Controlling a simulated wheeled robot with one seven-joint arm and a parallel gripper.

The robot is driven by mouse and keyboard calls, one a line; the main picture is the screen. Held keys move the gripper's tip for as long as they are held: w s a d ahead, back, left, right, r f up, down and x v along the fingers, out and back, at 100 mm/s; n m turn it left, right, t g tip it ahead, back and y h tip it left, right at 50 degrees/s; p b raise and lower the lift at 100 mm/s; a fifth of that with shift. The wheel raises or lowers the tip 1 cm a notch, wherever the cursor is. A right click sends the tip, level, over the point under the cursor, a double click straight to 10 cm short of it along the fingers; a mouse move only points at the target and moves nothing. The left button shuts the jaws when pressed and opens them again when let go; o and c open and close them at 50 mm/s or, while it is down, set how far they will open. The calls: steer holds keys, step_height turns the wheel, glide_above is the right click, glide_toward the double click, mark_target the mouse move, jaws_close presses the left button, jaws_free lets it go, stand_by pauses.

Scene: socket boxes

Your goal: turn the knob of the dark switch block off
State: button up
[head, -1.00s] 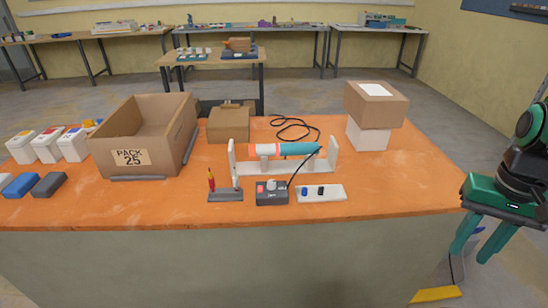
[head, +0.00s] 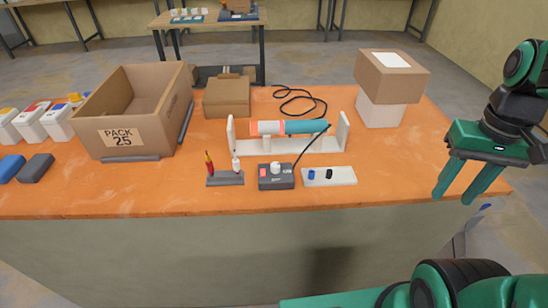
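The dark switch block (head: 276,183) sits near the front middle of the orange table. It has a white knob (head: 275,168) and a small red spot on its top. A black cable runs from it up to the teal and orange cylinder (head: 290,127) in a white cradle behind it. The knob's setting is too small to tell. My green gripper (head: 456,198) hangs at the table's right end, fingers pointing down and spread apart, with nothing between them. It is well to the right of the switch block.
A white plate (head: 329,177) with a blue and a black knob lies right of the block. A dark stand (head: 225,179) with red and white pieces is on its left. A cardboard box (head: 136,112) and stacked boxes (head: 390,78) stand farther out. The table's right front is clear.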

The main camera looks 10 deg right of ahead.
steer(key=w+a+r+n, duration=0.3)
steer(key=w+a+n, duration=0.35)
steer(key=w, duration=0.25)
steer(key=r+n, duration=0.2)
steer(key=n, duration=1.6)
glide_above(275, 164)
step_height(275, 164, down, 11)
steer(key=shift+r, duration=0.15)
steer(key=shift+m, duration=0.25)
jaws_close()
